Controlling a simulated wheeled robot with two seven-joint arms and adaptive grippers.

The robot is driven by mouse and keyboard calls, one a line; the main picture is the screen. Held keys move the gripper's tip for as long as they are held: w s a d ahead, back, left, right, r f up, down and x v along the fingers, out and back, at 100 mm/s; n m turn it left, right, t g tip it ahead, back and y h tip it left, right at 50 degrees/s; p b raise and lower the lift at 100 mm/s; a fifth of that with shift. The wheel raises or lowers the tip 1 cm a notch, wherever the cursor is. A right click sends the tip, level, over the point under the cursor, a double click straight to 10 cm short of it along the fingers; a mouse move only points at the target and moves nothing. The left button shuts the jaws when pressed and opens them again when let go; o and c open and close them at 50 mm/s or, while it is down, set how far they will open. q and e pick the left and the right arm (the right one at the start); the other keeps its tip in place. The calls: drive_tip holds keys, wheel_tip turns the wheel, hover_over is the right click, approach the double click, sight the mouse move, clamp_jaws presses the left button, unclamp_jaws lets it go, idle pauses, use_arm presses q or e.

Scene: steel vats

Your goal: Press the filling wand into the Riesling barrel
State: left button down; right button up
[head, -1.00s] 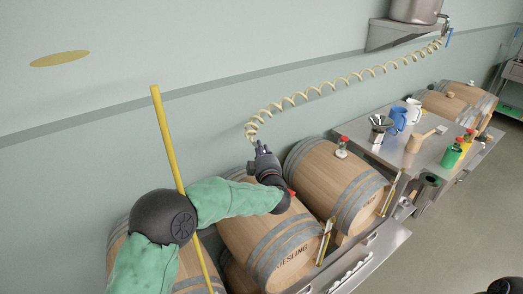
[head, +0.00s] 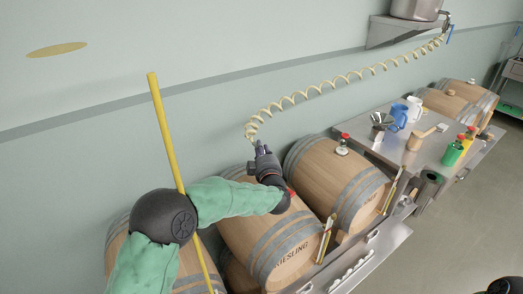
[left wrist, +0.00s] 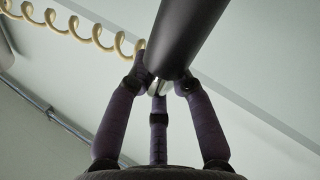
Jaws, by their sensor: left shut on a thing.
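The Riesling barrel (head: 262,232) lies on its side in the middle of the head view, with its name on the front end. My left arm crosses over it and hides part of its top, so I cannot see its bung hole. My left gripper (head: 262,152) is above the barrel's far side. It is shut on the filling wand, which shows as a thick dark cylinder (left wrist: 187,38) between the fingers in the left wrist view. The wand's lower end is hidden. A cream coiled hose (head: 297,100) runs from near the gripper to the wall shelf.
A yellow pole (head: 163,125) stands in front at left. A steel table (head: 395,150) at right holds jugs and bottles. Open floor lies at lower right.

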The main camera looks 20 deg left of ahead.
use_arm(q)
drive_tip(key=c, duration=1)
unclamp_jaws()
drive_tip(key=shift+f, duration=0.15)
drive_tip(key=shift+s+d, duration=0.1)
drive_tip(key=shift+d, duration=0.05)
drive_tip(key=v, duration=1.1)
drive_tip(key=shift+s+d, duration=0.2)
drive_tip(key=shift+s, duration=0.1)
